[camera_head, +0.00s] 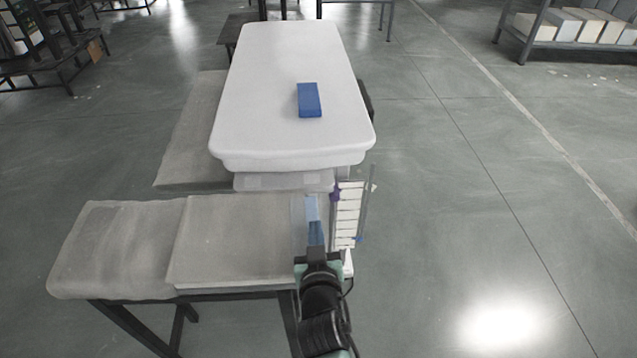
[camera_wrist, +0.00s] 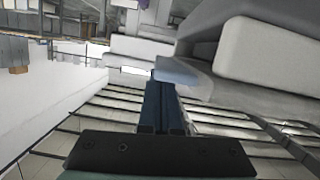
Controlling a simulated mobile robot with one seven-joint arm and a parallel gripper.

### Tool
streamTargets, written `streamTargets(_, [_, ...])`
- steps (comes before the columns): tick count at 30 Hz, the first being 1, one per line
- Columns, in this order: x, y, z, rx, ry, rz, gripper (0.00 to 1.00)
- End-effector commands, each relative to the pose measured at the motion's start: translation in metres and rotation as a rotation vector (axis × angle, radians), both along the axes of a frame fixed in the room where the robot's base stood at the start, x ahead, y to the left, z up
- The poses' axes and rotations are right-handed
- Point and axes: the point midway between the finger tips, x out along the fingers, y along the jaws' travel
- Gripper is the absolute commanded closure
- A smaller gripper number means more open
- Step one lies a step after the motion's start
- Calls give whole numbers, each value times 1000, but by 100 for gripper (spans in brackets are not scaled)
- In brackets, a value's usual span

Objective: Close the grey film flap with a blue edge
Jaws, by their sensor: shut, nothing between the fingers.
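In the head view a pale, see-through grey-blue strip (camera_head: 298,210) stands upright at the right end of the grey padded bench, beside my fingertips. It looks like part of the film flap, but its full outline and blue edge are not clear. My gripper (camera_head: 314,222) reaches forward from the bottom, its fingers shut and empty. In the wrist view the dark blue fingers (camera_wrist: 160,98) are together, and a pale blue-grey piece (camera_wrist: 184,74) lies just beyond the tips. I cannot tell whether they touch.
A white slatted rack (camera_head: 348,215) stands close on the right of my gripper. A white padded table (camera_head: 270,90) with a blue block (camera_head: 309,100) is beyond. The grey bench (camera_head: 235,240) lies to the left. Open floor (camera_head: 480,200) is on the right.

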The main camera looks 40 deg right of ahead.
Motion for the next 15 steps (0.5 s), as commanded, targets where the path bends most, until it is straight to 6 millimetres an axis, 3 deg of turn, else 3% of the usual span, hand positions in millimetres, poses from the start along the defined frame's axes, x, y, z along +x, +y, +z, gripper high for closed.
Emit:
streamTargets(1, [3,-1,14,-2,-5,1,100])
streamTargets(6, [9,0,44,-5,-8,4,100])
streamTargets(8, [-4,8,38,-5,-4,5,100])
streamTargets(15, [-42,32,50,-7,-7,3,100])
